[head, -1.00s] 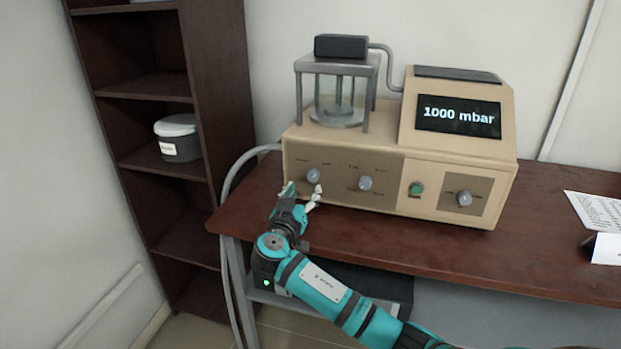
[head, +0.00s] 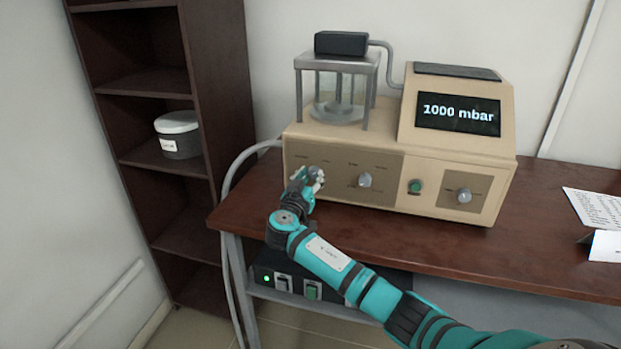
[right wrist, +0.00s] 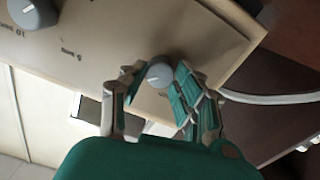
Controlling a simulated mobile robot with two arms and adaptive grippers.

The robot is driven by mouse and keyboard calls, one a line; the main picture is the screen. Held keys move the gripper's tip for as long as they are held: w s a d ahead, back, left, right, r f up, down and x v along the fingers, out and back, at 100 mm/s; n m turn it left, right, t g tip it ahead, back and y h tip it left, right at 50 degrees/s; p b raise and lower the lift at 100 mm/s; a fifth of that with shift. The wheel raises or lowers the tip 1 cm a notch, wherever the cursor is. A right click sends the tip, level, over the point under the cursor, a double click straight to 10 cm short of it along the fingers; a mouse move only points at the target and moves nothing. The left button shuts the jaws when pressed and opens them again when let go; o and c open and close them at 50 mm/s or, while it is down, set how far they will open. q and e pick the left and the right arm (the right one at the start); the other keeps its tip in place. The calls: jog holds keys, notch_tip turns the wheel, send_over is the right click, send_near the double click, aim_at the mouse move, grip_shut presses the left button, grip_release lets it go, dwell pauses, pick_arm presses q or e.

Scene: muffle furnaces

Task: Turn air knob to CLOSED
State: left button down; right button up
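The tan apparatus (head: 400,214) stands on the desk, its display (head: 458,114) reading "1000 mbar". Its front has a left knob, a middle knob (head: 365,180) and a right knob (head: 464,195). The panel labels are too small to read, so I cannot tell which is the air knob. My right gripper (head: 312,176) is at the left knob and mostly hides it in the head view. In the right wrist view, the left knob (right wrist: 160,72) sits between the fingertips (right wrist: 159,80), which appear closed in on its sides. My left gripper is not in view.
A green button (head: 415,187) is right of the middle knob. A glass chamber (head: 338,95) stands on the apparatus. The desk (head: 420,248) is clear in front. A black switch box (head: 330,287) is below, and a dark shelf (head: 150,85) stands left.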

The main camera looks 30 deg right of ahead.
grip_shut()
jog(key=shift+n, duration=0.3)
jog(key=n, duration=0.7)
jog(key=n+p, duration=0.2)
jog(key=n, duration=0.3)
jog(key=shift+r+n, duration=0.1)
jog(key=shift+n, duration=0.2)
jog(key=n+p, duration=0.2)
jog(key=n, duration=0.2)
jog(key=shift+n, duration=0.3)
jog(key=shift+f+p, duration=0.2)
jog(key=shift+p, duration=0.15)
